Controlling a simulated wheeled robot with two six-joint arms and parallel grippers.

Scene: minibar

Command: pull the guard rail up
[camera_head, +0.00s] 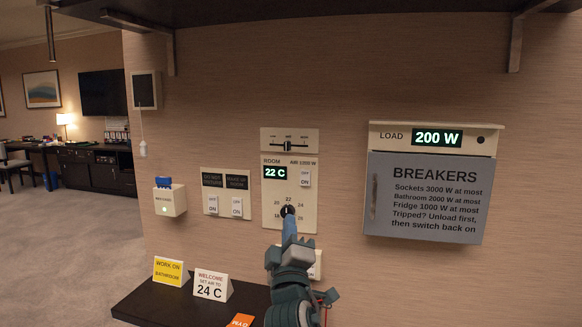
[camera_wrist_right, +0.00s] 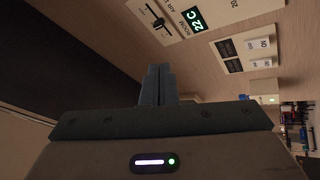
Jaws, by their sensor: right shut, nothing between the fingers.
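I cannot make out a guard rail in either view. My right gripper (camera_head: 289,222) comes up from the bottom in the head view, in front of the room control panel (camera_head: 270,190). Its tip overlaps the lower edge of the black dial (camera_head: 287,211); I cannot tell whether they touch. In the wrist view the fingers of this gripper (camera_wrist_right: 157,82) are together and empty. My left gripper is in neither view.
A grey breaker cover (camera_head: 427,195) hangs below a load display (camera_head: 437,138) reading 200 W. Switches (camera_head: 225,205) and a small white box (camera_head: 168,203) are left of the panel. A dark shelf (camera_head: 150,305) below carries cards (camera_head: 211,286). Open carpet (camera_head: 75,250) lies at left.

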